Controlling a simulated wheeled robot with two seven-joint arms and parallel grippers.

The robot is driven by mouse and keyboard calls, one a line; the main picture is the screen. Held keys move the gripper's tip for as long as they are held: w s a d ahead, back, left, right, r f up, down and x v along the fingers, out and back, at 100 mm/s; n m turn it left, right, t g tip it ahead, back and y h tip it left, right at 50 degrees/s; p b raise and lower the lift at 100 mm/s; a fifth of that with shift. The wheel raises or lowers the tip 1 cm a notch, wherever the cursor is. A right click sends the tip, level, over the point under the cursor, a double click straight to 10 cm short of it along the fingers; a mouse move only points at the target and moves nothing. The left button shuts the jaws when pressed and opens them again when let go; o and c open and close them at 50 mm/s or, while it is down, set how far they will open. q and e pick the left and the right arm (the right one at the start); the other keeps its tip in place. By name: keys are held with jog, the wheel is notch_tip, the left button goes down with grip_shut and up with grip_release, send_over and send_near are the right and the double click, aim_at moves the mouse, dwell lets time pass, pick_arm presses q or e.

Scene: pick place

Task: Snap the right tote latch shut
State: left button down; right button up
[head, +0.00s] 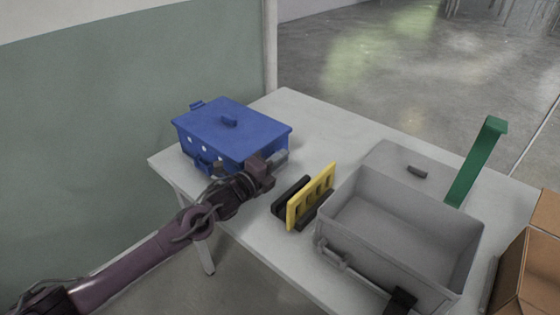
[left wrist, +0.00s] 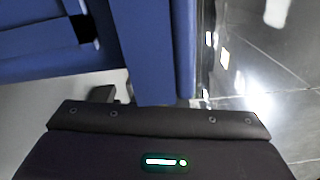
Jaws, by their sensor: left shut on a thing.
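The blue tote (head: 225,125) stands on the far left of the table with its lid down; its blue wall (left wrist: 150,45) fills the top of the left wrist view. A blue latch (head: 203,163) shows at the left of its front side. My left gripper (head: 274,162) is at the tote's front right corner, shut on the right latch. The gripper hides that latch, so its angle cannot be told. In the left wrist view the dark gripper body fills the bottom and the fingertips are mostly hidden. My right gripper is not identifiable.
A yellow slotted piece (head: 312,196) with black parts stands right of my left gripper. An open grey tote (head: 395,242) is farther right, with a dark piece at its front. A green upright (head: 476,162) and cardboard boxes (head: 535,262) are at the right. The table's back middle (head: 315,125) is clear.

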pick_arm(q)
jog(key=shift+w+a+r+n, duration=0.15)
jog(key=shift+a+r+n, duration=0.1)
jog(key=shift+n, duration=0.45)
pick_arm(e)
jog(key=shift+s+a+f, duration=0.15)
jog(key=shift+s+a, duration=0.05)
jog(key=shift+s, duration=0.75)
jog(key=shift+w, duration=0.15)
pick_arm(q)
jog(key=c, duration=1.5)
grip_release()
pick_arm(e)
jog(key=shift+w+d, duration=0.1)
jog(key=shift+d, duration=0.3)
pick_arm(q)
jog(key=shift+v, duration=3.9)
pick_arm(e)
jog(key=shift+w+a, duration=0.65)
